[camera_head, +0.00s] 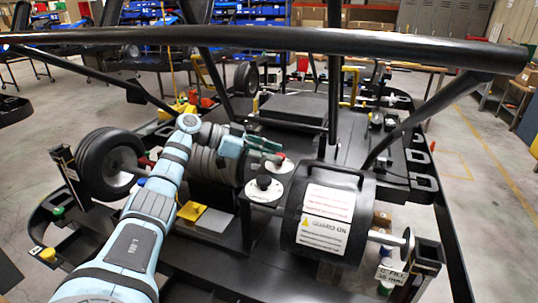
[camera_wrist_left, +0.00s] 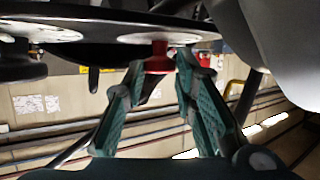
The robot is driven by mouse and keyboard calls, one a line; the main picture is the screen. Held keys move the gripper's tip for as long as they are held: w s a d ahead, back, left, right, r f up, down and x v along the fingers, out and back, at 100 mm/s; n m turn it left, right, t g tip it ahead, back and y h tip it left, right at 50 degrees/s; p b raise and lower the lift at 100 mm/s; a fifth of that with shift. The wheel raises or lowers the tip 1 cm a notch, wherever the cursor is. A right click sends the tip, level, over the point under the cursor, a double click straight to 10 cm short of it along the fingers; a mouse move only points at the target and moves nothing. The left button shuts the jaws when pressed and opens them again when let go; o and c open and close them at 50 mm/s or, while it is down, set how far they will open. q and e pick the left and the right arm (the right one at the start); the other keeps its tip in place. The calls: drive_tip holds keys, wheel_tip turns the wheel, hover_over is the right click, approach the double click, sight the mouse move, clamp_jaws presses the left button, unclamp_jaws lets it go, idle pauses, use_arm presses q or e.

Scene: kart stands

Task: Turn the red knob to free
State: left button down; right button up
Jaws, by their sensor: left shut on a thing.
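The red knob (camera_head: 281,157) sits on a round white dial plate (camera_head: 285,167) on the kart stand, right of the tyre in the head view. In the left wrist view the red knob (camera_wrist_left: 158,57) hangs below its white plate, between the two green fingers. My left gripper (camera_head: 268,152) reaches in from the left and is shut on the red knob. In the left wrist view the fingers of the gripper (camera_wrist_left: 160,70) stand on either side of the knob. The dial markings are too small to read. My right gripper is not in view.
A black knob (camera_head: 264,182) on a second white plate stands just in front. A black drum guard labelled "GUARD ON" (camera_head: 325,235) is to the right. A black frame bar (camera_head: 270,40) crosses overhead.

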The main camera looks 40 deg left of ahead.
use_arm(q)
drive_tip(key=shift+d+f, duration=0.1)
drive_tip(key=shift+f, duration=0.1)
drive_tip(key=c, duration=1.5)
unclamp_jaws()
drive_tip(key=shift+o, duration=0.9)
drive_tip(key=shift+w+d, duration=0.1)
drive_tip(key=shift+w, duration=0.1)
wheel_tip(320, 180, up, 10)
